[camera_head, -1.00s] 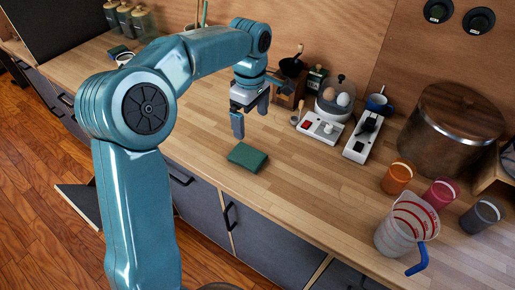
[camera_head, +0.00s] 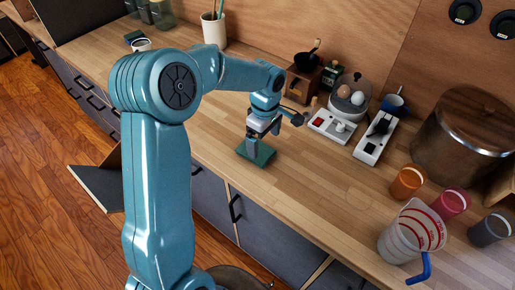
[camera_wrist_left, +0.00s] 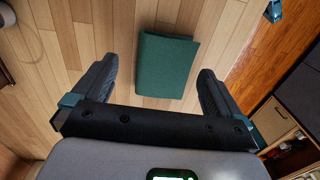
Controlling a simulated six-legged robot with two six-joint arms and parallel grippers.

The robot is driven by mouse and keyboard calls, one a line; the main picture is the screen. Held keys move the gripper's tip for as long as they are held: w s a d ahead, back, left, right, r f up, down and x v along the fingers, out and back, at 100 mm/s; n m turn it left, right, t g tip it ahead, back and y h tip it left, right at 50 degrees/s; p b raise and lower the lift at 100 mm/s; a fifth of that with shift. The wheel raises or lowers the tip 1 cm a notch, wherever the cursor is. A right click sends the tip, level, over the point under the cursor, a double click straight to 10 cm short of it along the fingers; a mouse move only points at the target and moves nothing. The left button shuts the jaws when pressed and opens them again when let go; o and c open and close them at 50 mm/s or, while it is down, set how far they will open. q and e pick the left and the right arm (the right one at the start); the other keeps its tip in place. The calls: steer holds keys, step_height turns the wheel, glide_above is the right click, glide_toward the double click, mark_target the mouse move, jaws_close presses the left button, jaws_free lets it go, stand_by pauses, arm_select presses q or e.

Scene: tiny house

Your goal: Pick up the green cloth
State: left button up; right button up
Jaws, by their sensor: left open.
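The green cloth (camera_head: 259,153) lies folded flat on the wooden counter near its front edge. In the left wrist view the cloth (camera_wrist_left: 166,66) shows as a folded rectangle ahead of and between the two fingers. My left gripper (camera_head: 263,143) is over the cloth in the head view, its fingers partly covering the cloth. In the left wrist view my left gripper (camera_wrist_left: 158,88) is open, fingers wide apart with nothing between the pads. Whether a fingertip touches the cloth, I cannot tell. My right gripper is in neither view.
Behind the gripper stand a coffee grinder (camera_head: 304,78), an egg cooker (camera_head: 350,97) and a white power strip (camera_head: 375,139). To the right are a measuring jug (camera_head: 411,232), coloured cups (camera_head: 406,183) and a large pot (camera_head: 464,122). Counter right of the cloth is clear.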

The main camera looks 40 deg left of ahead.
mark_target(263, 152)
arm_select(q)
steer(key=shift+s+d+f+p, duration=0.4)
steer(key=shift+s+f+p, duration=0.15)
steer(key=shift+s+f, duration=0.25)
steer(key=f, duration=0.2)
steer(key=w+f, duration=0.1)
steer(key=shift+w+a+f, duration=0.1)
steer(key=shift+a, duration=0.2)
steer(key=shift+s+d+r, duration=0.2)
steer(key=shift+s, duration=0.05)
steer(key=shift+s+r, duration=0.15)
steer(key=shift+s, duration=0.05)
steer(key=c, duration=0.8)
steer(key=shift+w+f, duration=0.2)
steer(key=shift+c, duration=0.2)
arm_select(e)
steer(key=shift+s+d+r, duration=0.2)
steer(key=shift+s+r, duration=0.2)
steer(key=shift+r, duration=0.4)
arm_select(q)
steer(key=shift+r, duration=0.15)
